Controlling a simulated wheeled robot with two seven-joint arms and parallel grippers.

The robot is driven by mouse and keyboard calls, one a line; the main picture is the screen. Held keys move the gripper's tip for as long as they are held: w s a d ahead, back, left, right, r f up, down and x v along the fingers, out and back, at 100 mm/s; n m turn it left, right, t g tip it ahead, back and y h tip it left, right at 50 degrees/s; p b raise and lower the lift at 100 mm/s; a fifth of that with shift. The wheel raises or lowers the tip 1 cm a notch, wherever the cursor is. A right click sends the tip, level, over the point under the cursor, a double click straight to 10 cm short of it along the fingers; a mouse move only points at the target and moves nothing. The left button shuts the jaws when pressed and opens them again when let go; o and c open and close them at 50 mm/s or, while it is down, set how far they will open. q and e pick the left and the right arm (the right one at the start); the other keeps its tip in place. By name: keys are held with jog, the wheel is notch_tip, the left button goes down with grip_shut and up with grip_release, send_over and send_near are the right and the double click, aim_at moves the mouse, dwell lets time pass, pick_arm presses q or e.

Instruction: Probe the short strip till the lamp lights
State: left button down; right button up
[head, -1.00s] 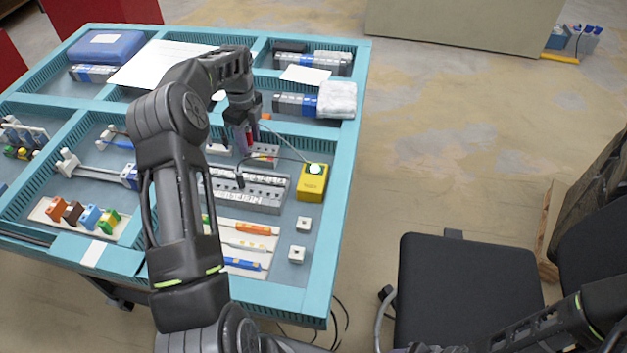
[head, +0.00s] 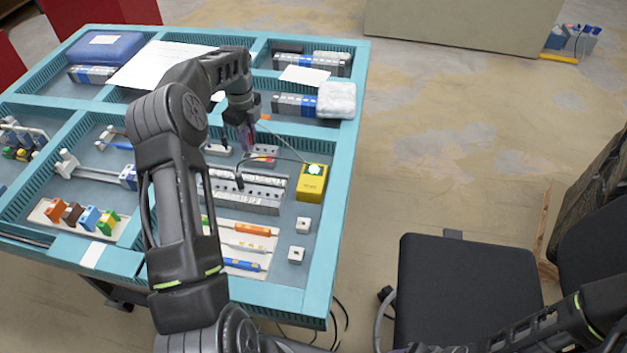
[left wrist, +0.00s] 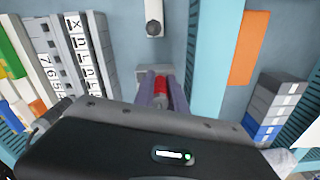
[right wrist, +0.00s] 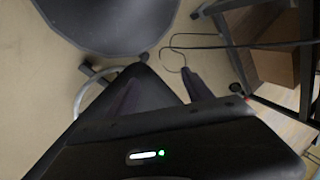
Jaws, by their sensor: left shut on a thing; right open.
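My left gripper (head: 246,143) is shut on a red probe (left wrist: 161,84), upright over the short grey strip (head: 266,151). The strip shows partly between the fingers in the left wrist view (left wrist: 147,76). I cannot tell whether the probe's tip touches it; the tip is hidden. A yellow box (head: 311,188) with a pale green-white lamp (head: 315,169) stands right of the long strip; I cannot tell whether the lamp is lit. A black probe (head: 239,180) stands at the long strip (head: 262,190).
Teal dividers (head: 297,128) split the table. Orange and blue handled tools (head: 250,228) lie on a pale board in front. Two small white blocks (head: 303,225) sit at right. A black chair (head: 470,290) stands right of the table. A thin wire runs towards the yellow box.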

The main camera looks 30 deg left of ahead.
pick_arm(q)
jog(key=shift+r+p, duration=1.2)
jog(key=shift+r, duration=0.55)
pick_arm(e)
jog(key=shift+r, duration=1.2)
